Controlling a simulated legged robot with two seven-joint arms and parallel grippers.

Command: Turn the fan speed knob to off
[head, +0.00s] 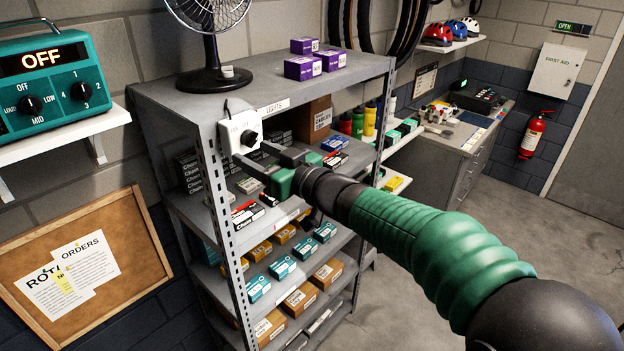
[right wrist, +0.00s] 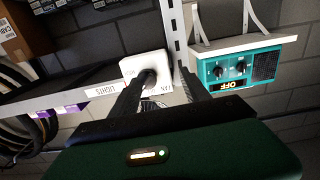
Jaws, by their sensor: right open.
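The fan speed knob (head: 249,138) is a small black dial on a white square plate (head: 236,118) at the front corner of the metal shelf unit. The knob also shows in the right wrist view (right wrist: 148,77), on its white plate (right wrist: 146,62), which that view shows upside down. Which mark the knob points to is too small to tell. My right gripper (head: 253,154) is open and empty, its fingertips just in front of and below the knob. In the right wrist view its fingers (right wrist: 160,82) are spread, with the knob close to one fingertip. My left gripper is not in view.
A black fan (head: 211,76) and several purple boxes (head: 312,66) stand on the shelf top (head: 262,79). Stocked shelves lie below the gripper. A teal radio-like unit (head: 42,83) reading OFF sits on a wall shelf (head: 60,137). The floor (head: 520,225) at right is clear.

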